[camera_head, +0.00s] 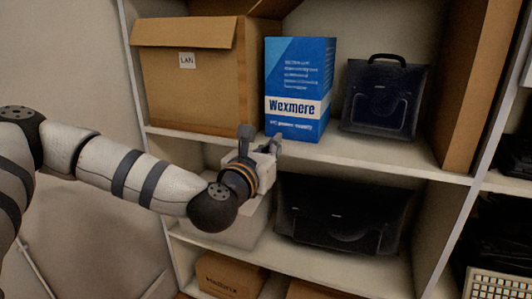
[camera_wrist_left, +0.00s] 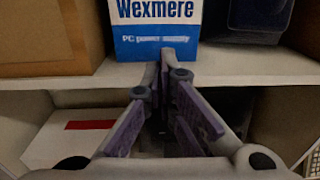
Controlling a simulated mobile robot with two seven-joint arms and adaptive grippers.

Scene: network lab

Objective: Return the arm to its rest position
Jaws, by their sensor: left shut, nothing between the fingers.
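My left arm (camera_head: 150,182) reaches in from the left in the head view, towards the shelf unit. My left gripper (camera_head: 262,140) is in front of the upper shelf's front edge, just below the blue and white Wexmere box (camera_head: 298,88). In the left wrist view the finger tips (camera_wrist_left: 167,56) come together with nothing between them. They overlap the lower edge of the Wexmere box (camera_wrist_left: 157,28) in that view; I cannot tell the exact gap. My right gripper is not in view.
An open cardboard box marked LAN (camera_head: 190,85) and a dark bag (camera_head: 383,98) flank the Wexmere box. Below the shelf edge (camera_head: 400,155) are a white box (camera_head: 235,225) behind my gripper and a black bag (camera_head: 345,212). A keyboard (camera_head: 492,283) lies at lower right.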

